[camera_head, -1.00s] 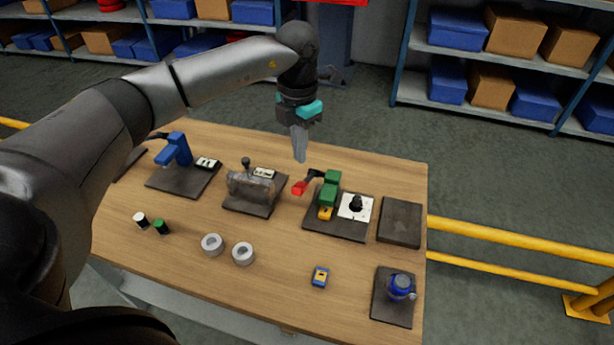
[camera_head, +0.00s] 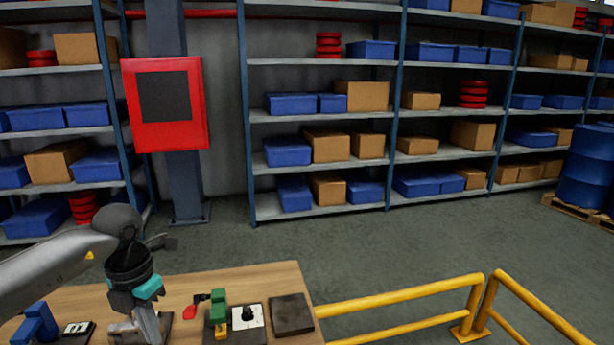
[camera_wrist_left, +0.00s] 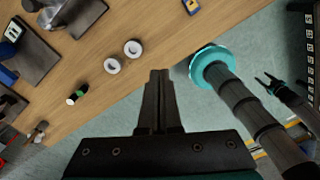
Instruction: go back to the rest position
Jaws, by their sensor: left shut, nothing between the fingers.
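My left gripper (camera_head: 151,327) is at the lower left of the head view, pointing down over the wooden table (camera_head: 275,275). It is shut and empty. In the left wrist view its closed fingers (camera_wrist_left: 158,78) point at the table's edge, with floor beneath part of them. They are apart from the two grey rings (camera_wrist_left: 123,57) on the table. My left arm reaches in from the left edge of the head view. My right gripper cannot be made out in the head view.
On the table are a green pump part (camera_head: 218,305), a red-ended lever (camera_head: 194,308), a dark plate (camera_head: 292,314) and a blue part (camera_head: 37,322). A yellow rail (camera_head: 400,302) stands right of the table. Shelves (camera_head: 330,115) line the back; the floor between is clear.

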